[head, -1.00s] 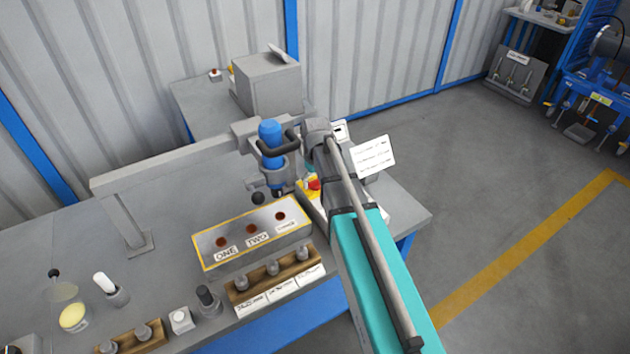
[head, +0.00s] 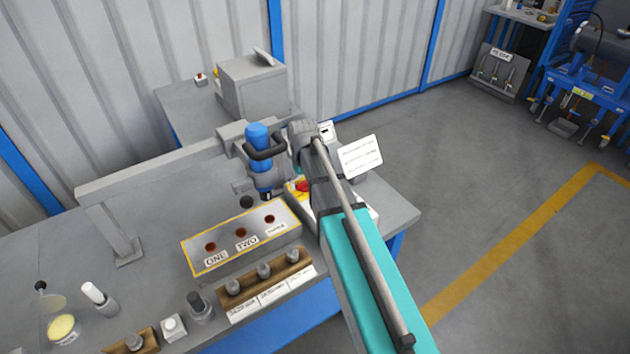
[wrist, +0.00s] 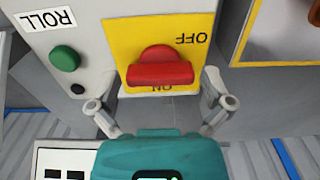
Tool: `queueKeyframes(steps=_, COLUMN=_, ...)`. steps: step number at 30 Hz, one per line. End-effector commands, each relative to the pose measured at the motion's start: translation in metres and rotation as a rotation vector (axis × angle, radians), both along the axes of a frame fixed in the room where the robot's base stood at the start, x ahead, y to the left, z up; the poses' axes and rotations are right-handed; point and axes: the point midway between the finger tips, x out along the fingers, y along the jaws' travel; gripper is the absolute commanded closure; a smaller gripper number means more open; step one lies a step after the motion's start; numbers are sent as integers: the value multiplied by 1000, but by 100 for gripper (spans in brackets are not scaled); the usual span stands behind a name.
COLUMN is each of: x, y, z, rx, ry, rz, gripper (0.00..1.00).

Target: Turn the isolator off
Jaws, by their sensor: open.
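The isolator is a red rotary handle (wrist: 160,70) on a yellow plate (wrist: 122,38). In the wrist view its bar lies crosswise. The plate's lettering is upside down, OFF above right of the handle and ON just below it. My gripper (wrist: 157,95) is open, with one finger on each side of the lower plate. The fingers look apart from the handle, and nothing is between them. In the head view the red handle (head: 303,186) shows partly beside my arm, and my fingertips are hidden there.
A green button (wrist: 65,58) and a ROLL label (wrist: 48,18) are beside the isolator. In the head view, a yellow-edged block (head: 240,238) with holes, a blue tool (head: 257,140) in a stand and a white card (head: 360,156) are close by. Open floor lies right.

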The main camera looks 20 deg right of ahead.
Motion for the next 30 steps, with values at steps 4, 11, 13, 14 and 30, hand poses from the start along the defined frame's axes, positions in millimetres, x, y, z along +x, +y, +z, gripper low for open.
queueKeyframes(steps=4, x=0, y=0, z=0, rx=0, ry=0, rz=-43, gripper=0)
queueKeyframes(steps=11, x=0, y=0, z=0, rx=0, ry=0, rz=-163, gripper=0)
queueKeyframes(steps=13, x=0, y=0, z=0, rx=0, ry=0, rz=-208, gripper=0)
queueKeyframes(steps=14, x=0, y=0, z=0, rx=0, ry=0, rz=-228, gripper=0)
queueKeyframes(steps=30, x=0, y=0, z=0, rx=0, ry=0, rz=-580, gripper=0)
